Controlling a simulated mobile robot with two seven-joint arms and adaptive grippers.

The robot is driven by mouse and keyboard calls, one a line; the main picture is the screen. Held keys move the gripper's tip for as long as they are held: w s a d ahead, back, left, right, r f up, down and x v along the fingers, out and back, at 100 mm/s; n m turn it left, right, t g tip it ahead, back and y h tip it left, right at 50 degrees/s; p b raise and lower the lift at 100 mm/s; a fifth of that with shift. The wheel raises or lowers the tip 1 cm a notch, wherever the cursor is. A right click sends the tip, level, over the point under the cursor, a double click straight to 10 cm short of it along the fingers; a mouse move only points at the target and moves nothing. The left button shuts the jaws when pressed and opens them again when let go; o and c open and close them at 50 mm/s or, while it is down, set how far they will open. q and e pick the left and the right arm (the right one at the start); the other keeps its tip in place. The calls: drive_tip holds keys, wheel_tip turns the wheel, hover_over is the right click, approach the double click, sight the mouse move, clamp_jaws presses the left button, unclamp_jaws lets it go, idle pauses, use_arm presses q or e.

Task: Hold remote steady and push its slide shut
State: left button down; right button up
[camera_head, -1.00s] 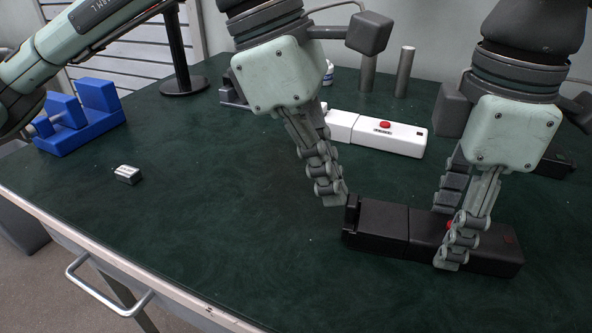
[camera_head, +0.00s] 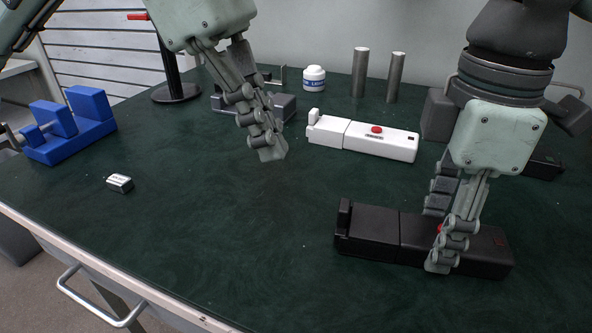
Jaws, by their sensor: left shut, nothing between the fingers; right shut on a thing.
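The black remote (camera_head: 375,232) lies flat on the green table at the right front. A raised tab stands at its left end, and a seam crosses its body. My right gripper (camera_head: 441,232) is shut across the body right of the seam, partly hiding a red button. My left gripper (camera_head: 271,151) is shut and empty, raised above the table to the upper left of the black remote and apart from it. A white remote (camera_head: 385,143) with a red button lies farther back. It has a similar tab at its left end.
A blue fixture (camera_head: 85,128) and a small metal block (camera_head: 119,183) are at the left. A grey fixture (camera_head: 284,106), a white jar (camera_head: 314,78) and two metal posts (camera_head: 360,73) stand at the back. The front middle of the table is clear.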

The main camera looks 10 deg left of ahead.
use_arm(q)
drive_tip(key=shift+v, duration=2.05)
use_arm(e)
drive_tip(key=o, duration=1.3)
